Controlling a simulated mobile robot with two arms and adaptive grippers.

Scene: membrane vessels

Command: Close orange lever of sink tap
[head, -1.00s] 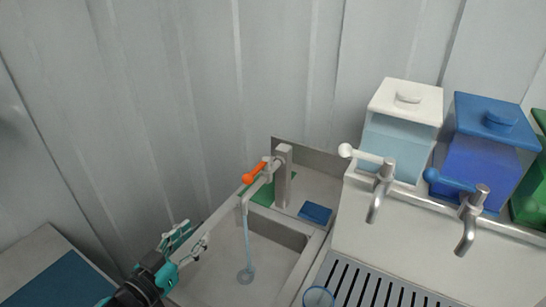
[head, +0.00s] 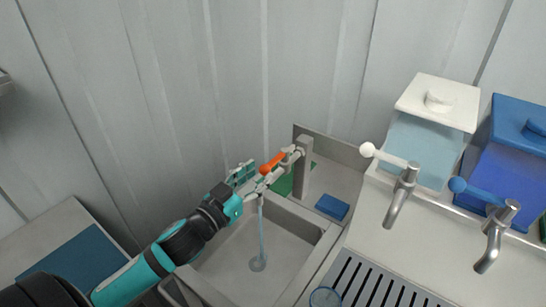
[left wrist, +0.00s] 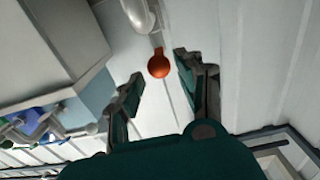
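The orange lever (head: 272,163) sits on the sink tap (head: 303,172), pointing to the left. Water runs from the spout down into the sink basin (head: 225,262). My left gripper (head: 258,176) is at the lever, its fingers just left of and below it. In the left wrist view, the round orange lever end (left wrist: 158,65) shows between and beyond the tips of the two spread fingers (left wrist: 154,72). The fingers are apart and I see no grip on the lever. My right gripper is not in view.
A blue sponge-like block (head: 332,207) lies on the sink ledge right of the tap. A white-lidded vessel (head: 430,120) and a blue vessel (head: 515,150) with their own taps stand to the right. A clear cup rim (head: 325,297) shows by the drain grate (head: 372,290).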

